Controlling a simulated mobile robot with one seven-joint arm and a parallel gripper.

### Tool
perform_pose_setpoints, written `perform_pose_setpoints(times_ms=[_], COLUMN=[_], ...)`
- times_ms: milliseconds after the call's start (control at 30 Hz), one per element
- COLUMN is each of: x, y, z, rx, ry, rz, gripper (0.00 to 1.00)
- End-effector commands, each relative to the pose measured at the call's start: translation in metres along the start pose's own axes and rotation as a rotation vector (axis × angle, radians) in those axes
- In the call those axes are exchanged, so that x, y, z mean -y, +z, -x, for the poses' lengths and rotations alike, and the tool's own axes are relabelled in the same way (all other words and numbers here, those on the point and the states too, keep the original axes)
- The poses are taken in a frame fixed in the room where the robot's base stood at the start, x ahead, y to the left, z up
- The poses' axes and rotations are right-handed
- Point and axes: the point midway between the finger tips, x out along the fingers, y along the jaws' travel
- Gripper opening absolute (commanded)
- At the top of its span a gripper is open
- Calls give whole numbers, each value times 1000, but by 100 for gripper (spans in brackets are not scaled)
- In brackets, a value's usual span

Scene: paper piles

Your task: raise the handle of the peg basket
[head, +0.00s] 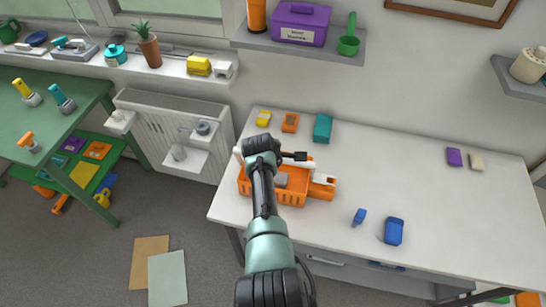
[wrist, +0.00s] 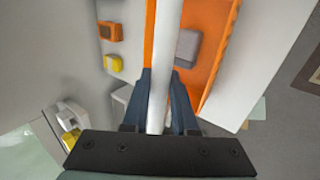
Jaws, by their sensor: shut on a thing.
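The orange peg basket (head: 292,193) stands near the left end of the white table. Its white handle (wrist: 166,30) runs lengthwise through the wrist view, over the basket, whose orange wall (wrist: 206,62) shows behind it. My gripper (wrist: 161,82) has its dark blue fingers on both sides of the handle and is shut on it. In the head view, my arm hides the fingers and the middle of the handle; a white part of it (head: 322,179) shows at the right. A grey block (wrist: 188,48) lies in the basket.
Yellow (head: 264,118), orange (head: 290,122) and teal (head: 323,128) items lie behind the basket. Blue items (head: 394,231) lie to its right, near the front edge. The table's middle right is mostly clear. A wall shelf (head: 300,45) hangs above the back.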

Motion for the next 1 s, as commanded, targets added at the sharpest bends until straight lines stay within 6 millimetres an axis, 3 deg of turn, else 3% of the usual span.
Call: perform_pose_setpoints(times_ms=[667, 700, 800, 867, 1000], x=[-5, -5, -4, -3, -2], y=[-1, -1, -1, -1, 0], z=[2, 2, 2, 1, 1], rx=[-2, -2, -1, -1, -1], ry=[10, 10, 9, 7, 4], rz=[2, 2, 1, 1, 1], gripper=[0, 28, 46, 57, 57])
